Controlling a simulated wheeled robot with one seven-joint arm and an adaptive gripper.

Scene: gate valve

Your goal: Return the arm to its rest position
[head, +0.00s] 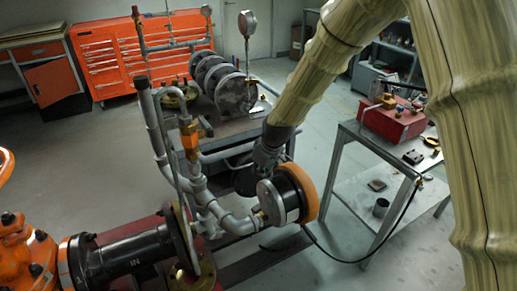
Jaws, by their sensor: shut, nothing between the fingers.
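My arm, in a beige sleeve, comes down from the upper right of the head view and ends in a grey wrist. My gripper (245,183) is the small dark shape below the wrist, beside the grey pipework. It is shut and empty; its fingertips are hard to make out. An orange gate valve (18,250) stands at the lower left. Its orange handwheel (6,166) is cut off by the picture edge. A black pipe (120,256) joins the valve to a round flange.
A black cylinder with an orange band (303,192) sits close beside my wrist. Grey pipes (170,150) rise left of my gripper. A metal table (345,150) with a red box (392,122) stands right. An orange tool cabinet (140,55) stands behind. Open floor lies at the left.

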